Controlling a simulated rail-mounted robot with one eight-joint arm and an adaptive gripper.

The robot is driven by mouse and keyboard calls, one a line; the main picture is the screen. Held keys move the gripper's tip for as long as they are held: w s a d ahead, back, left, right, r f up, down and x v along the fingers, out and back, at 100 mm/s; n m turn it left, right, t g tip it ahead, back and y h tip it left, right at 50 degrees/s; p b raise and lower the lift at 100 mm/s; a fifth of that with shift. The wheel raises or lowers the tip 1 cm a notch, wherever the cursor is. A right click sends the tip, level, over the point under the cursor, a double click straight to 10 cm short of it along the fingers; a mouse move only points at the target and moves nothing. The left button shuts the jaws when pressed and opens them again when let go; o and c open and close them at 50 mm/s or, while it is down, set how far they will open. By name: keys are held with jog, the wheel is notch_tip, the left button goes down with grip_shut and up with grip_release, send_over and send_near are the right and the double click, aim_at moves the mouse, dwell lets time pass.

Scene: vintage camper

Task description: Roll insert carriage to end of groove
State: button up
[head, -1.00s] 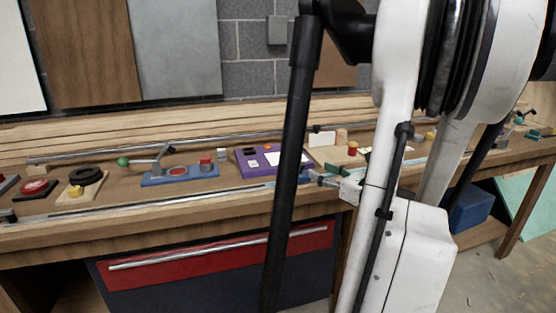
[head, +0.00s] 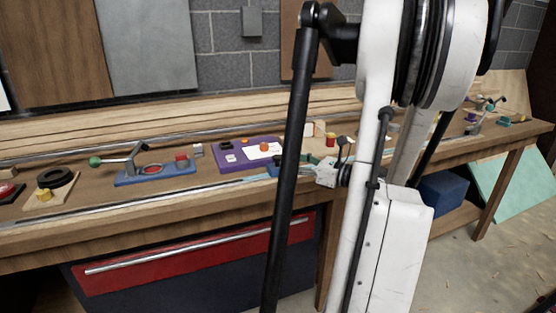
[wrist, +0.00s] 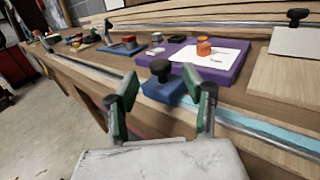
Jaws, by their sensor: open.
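A small blue block with a round black knob (wrist: 164,82), apparently the insert carriage, sits on the strip along the bench front in the wrist view. A bit of blue beside my gripper in the head view (head: 275,169) looks like the same block. The groove strip shows as bare metal (wrist: 84,70) on the block's left and teal (wrist: 262,130) on its right. My gripper (wrist: 166,98) is open, its green-padded fingers spread either side of the block's near side. I cannot tell whether they touch it. In the head view my arm partly hides the gripper (head: 308,166).
A blue base with a green-knobbed lever (head: 155,174) is further left. The strip looks clear on both sides.

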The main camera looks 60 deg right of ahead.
aim_at(282, 158)
jog(key=shift+w+a, duration=0.1)
jog(key=shift+w, duration=2.5)
jog(key=shift+c, duration=0.3)
grip_shut()
